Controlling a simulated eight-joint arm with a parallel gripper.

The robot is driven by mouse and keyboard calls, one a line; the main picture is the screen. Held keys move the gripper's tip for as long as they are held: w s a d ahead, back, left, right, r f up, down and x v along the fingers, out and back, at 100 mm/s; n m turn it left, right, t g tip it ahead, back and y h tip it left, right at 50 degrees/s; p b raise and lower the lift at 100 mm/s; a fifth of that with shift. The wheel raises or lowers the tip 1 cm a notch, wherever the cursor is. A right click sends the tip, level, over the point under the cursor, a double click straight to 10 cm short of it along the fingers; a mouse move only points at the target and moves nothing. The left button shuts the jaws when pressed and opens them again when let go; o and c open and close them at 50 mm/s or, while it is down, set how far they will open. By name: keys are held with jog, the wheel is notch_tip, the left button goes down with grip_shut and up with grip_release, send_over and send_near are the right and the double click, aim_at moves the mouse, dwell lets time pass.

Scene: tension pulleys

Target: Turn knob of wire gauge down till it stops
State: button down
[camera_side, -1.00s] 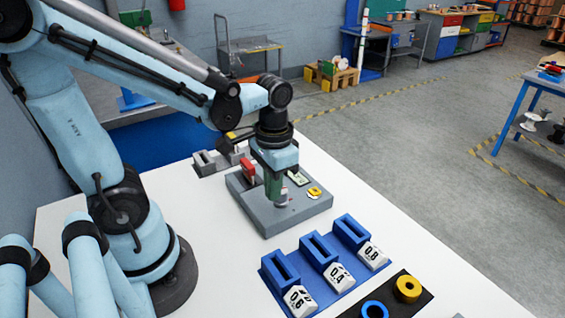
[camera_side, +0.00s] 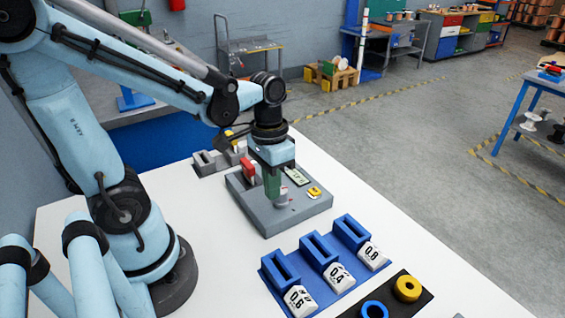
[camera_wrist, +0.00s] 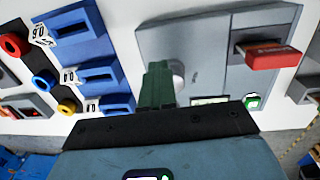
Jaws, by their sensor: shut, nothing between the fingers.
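The wire gauge is a grey box (camera_side: 255,213) on the white table, and it fills the upper middle of the wrist view (camera_wrist: 210,35). Its pale round knob (camera_side: 282,197) sits on top and shows in the wrist view (camera_wrist: 179,70) partly behind my fingers. My gripper (camera_side: 272,192) points down at the knob, its green fingers shut and empty. In the wrist view my fingers (camera_wrist: 157,84) are right beside the knob; I cannot tell whether they touch it. The gauge also carries a small display (camera_side: 298,177) and a red block (camera_side: 248,169) in a slot.
Blue holders (camera_side: 319,248) with white labels 0.6, 0.4 and 0.8 stand in front of the gauge. Yellow (camera_side: 407,289) and blue (camera_side: 375,310) rings lie on a dark mat. Grey holders (camera_side: 213,163) stand behind the gauge. The table right of the gauge is clear.

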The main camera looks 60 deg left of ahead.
jog(key=shift+s+a+f+y, duration=0.1)
jog(key=shift+a+f+y, duration=0.2)
jog(key=shift+a, duration=0.25)
jog(key=shift+s+a+f+y, duration=0.1)
jog(key=shift+a+f+y, duration=0.15)
jog(key=shift+a, duration=0.25)
jog(key=shift+s+r, duration=0.15)
jog(key=shift+s, duration=0.05)
notch_tip(320, 180, up, 6)
jog(key=shift+d+f, duration=0.1)
jog(key=shift+d, duration=0.05)
